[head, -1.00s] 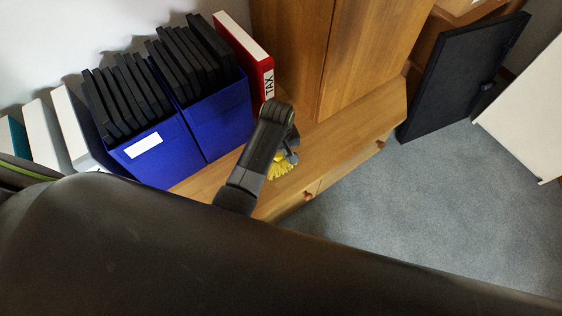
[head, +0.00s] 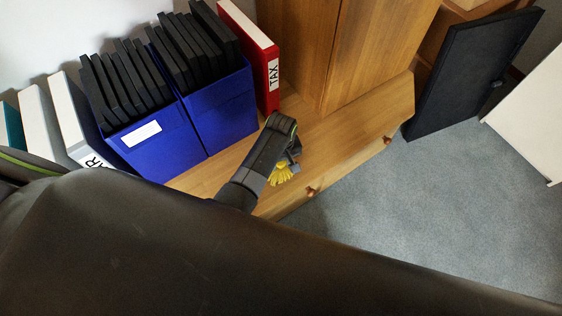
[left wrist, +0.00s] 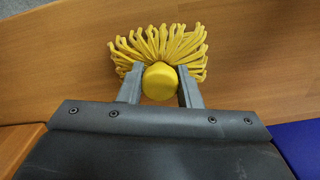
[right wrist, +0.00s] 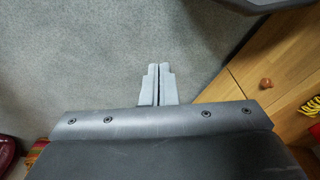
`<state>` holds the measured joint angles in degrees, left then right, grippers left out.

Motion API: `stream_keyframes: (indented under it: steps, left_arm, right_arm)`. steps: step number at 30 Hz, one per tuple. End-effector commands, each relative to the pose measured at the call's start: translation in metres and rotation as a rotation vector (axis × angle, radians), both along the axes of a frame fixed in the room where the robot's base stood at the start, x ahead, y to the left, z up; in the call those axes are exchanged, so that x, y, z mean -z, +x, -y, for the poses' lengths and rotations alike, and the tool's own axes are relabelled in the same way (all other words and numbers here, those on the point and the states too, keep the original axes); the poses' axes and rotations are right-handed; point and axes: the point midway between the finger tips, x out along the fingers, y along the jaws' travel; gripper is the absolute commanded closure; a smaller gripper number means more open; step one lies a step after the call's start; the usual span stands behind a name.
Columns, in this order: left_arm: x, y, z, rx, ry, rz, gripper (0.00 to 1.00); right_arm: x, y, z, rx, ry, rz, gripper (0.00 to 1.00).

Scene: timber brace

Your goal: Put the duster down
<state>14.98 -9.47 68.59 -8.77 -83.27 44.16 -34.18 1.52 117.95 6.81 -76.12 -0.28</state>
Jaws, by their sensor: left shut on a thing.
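The yellow duster (head: 283,174) has a looped fringe and a round yellow handle end (left wrist: 160,80). My left gripper (head: 292,160) is shut on the handle, with one finger on each side of it in the left wrist view (left wrist: 160,92). The duster is over the wooden cabinet top (head: 340,125), in front of the red binder. I cannot tell whether its fringe touches the wood. My left arm partly hides it in the head view. My right gripper (right wrist: 158,85) is shut and empty above the carpet, and out of the head view.
Blue file boxes (head: 220,113) with black folders and a red binder (head: 255,60) stand at the back left. A tall wooden cupboard (head: 350,50) stands behind. The cabinet top is clear to the right. A black panel (head: 465,75) leans beyond its end, and grey carpet (head: 430,210) lies in front.

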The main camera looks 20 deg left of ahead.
Motion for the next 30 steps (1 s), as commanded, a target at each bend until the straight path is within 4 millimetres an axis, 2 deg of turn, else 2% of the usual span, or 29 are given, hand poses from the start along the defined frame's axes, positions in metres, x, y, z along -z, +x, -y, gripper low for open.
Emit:
stream_keyframes:
  steps: [7,8,12,23,25,30]
  left_arm:
    - [0.002,0.000,0.000,0.000,0.000,0.000,0.94]
    - [0.002,0.000,0.000,0.000,0.000,0.000,0.66]
    - [0.002,0.000,0.000,0.000,0.000,0.000,0.48]
    - [-0.002,0.000,0.000,0.000,-0.001,0.001,0.47]
    - [-0.011,0.001,0.000,0.000,-0.001,0.002,0.47]
    - [-0.040,0.000,0.000,-0.001,-0.002,0.003,0.47]
  right_arm:
    - [0.000,0.000,0.000,0.000,0.001,0.002,1.00]
    - [-0.001,0.001,0.000,0.000,0.000,0.004,1.00]
    - [-0.001,0.001,0.000,0.000,0.000,0.004,1.00]
    - [-0.002,0.001,0.000,-0.001,-0.001,0.004,1.00]
    - [-0.006,0.000,0.001,0.000,-0.005,0.000,1.00]
    - [0.014,-0.010,0.004,0.000,-0.024,-0.068,1.00]
